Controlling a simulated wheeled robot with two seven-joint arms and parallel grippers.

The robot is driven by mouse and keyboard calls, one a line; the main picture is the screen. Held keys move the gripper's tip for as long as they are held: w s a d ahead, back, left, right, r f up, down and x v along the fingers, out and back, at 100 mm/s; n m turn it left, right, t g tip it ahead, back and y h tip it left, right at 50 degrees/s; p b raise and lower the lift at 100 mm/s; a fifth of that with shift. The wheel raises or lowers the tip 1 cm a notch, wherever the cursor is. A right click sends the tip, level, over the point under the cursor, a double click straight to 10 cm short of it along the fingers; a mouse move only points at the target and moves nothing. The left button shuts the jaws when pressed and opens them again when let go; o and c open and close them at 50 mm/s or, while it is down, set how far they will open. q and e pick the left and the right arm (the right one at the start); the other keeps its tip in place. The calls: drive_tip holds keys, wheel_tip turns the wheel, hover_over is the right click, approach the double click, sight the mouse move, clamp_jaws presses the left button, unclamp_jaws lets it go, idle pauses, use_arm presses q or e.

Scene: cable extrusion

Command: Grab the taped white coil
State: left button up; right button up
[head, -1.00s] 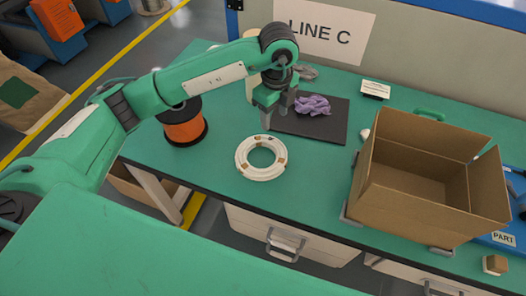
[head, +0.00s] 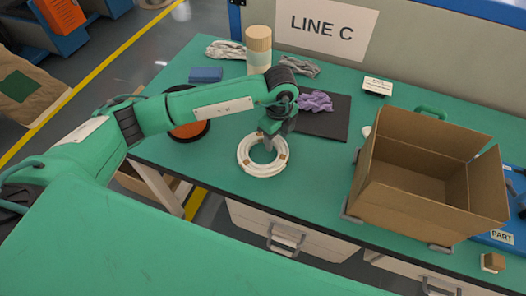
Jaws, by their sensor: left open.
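The white coil (head: 262,168) lies flat on the green table, with brown tape bands around it. My left gripper (head: 268,146) is open and points down over the coil's far part, its fingertips at or just above the ring's opening. I cannot tell whether the fingers touch the coil. The gripper hides a bit of the coil's far edge. My right gripper is not in view.
An open cardboard box (head: 420,196) stands to the right. A dark mat (head: 325,122) with a purple cloth (head: 316,101) lies behind the coil. An orange spool (head: 188,131) is partly hidden under my left arm. The table's front edge is close to the coil.

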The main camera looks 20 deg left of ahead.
use_arm(q)
drive_tip(key=shift+c, duration=0.4)
clamp_jaws()
drive_tip(key=shift+r, duration=0.1)
